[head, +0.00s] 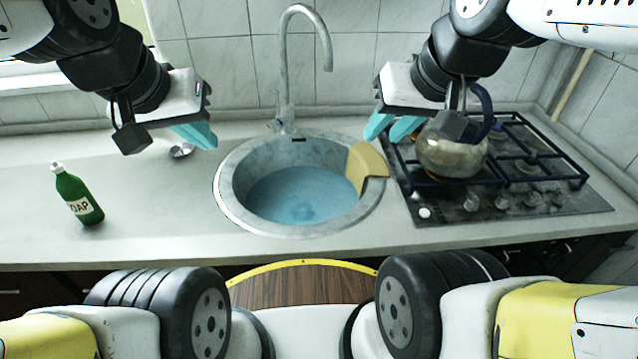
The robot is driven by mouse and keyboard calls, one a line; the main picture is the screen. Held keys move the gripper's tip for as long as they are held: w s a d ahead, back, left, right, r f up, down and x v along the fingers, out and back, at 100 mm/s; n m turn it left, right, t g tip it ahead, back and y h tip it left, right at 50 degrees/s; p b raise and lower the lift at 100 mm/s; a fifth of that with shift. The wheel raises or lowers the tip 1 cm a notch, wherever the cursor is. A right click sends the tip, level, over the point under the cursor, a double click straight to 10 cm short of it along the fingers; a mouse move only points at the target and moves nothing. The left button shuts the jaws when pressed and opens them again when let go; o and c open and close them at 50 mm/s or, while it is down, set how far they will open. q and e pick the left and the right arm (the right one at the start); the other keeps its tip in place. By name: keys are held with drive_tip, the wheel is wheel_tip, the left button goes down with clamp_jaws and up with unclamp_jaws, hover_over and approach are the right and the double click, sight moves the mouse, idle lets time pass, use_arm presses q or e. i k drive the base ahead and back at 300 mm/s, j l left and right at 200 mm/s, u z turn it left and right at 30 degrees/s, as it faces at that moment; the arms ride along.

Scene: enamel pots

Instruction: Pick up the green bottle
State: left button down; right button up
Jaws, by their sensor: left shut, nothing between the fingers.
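The green bottle (78,197) has a white cap and a white soap label. It stands on the counter at the left, tilted in the picture. My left gripper (197,136) has teal fingers and is above the counter, to the right of the bottle and higher in the picture. It is shut and empty, apart from the bottle. My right gripper (390,128) is over the far right side of the sink, with its teal fingers apart and nothing seen between them.
A round sink (232,213) with blue water and a tall faucet (284,70) is in the middle. A tan sponge or cloth (368,168) lies on its rim. A kettle (450,155) stands on the stove (520,200) at the right. The counter around the bottle is clear.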

sight(70, 189)
drive_tip(key=u, duration=1.65)
